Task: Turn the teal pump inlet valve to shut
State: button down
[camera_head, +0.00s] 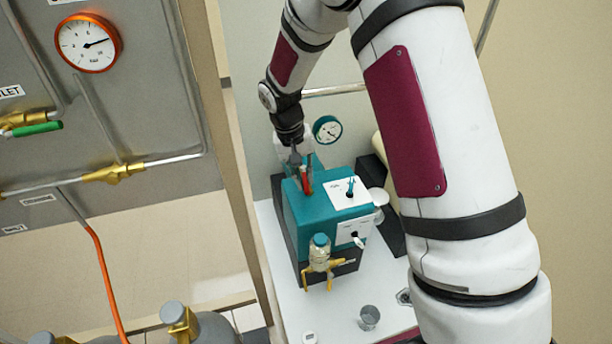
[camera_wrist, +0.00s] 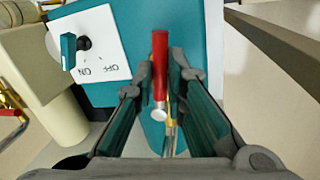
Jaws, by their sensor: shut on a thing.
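The teal pump (camera_head: 310,218) stands on the white bench in the head view, and its teal housing fills the top of the wrist view (camera_wrist: 208,35). The inlet valve's red lever (camera_wrist: 159,65) lies between my fingers in the wrist view, its pale round end toward the camera. The red also shows in the head view (camera_head: 307,184) at the pump's back left. My gripper (camera_wrist: 160,88) is shut on the lever, with one finger on each side; in the head view my gripper (camera_head: 296,158) comes down from above. The valve body is mostly hidden.
A white OFF/ON panel with a teal switch (camera_wrist: 68,50) sits left of the lever. A teal gauge (camera_head: 327,129) stands behind the pump, and a glass bottle (camera_head: 320,252) with yellow fittings hangs in front. A small cup (camera_head: 369,317) is on the bench. A grey gauge panel (camera_head: 140,90) stands left.

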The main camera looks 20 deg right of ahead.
jog(key=a+m+b, duration=0.1)
jog(key=m, duration=0.1)
jog(key=w+a+m+b, duration=0.1)
jog(key=m, duration=0.1)
jog(key=shift+w+f+m+g, duration=0.1)
jog(key=shift+w+m+g, duration=0.05)
jog(key=shift+m+g, duration=0.2)
jog(key=m, duration=0.1)
jog(key=w+a+m+b, duration=0.1)
jog(key=m, duration=0.1)
jog(key=m+y, duration=0.1)
jog(key=shift+w+a+g+b, duration=0.2)
jog(key=shift+w+g+b, duration=0.15)
jog(key=shift+b, duration=0.05)
jog(key=m, duration=0.1)
jog(key=w+m+b, duration=0.1)
jog(key=m, duration=0.1)
jog(key=w+m, duration=0.1)
jog(key=shift+a+m+y, duration=0.25)
jog(key=shift+a+y, duration=0.05)
jog(key=shift+y, duration=0.1)
jog(key=shift+w+m+b, duration=0.45)
jog(key=shift+m, duration=0.75)
jog(key=c, duration=1.6)
grip_release()
jog(key=shift+w, duration=0.1)
jog(key=shift+c, duration=0.2)
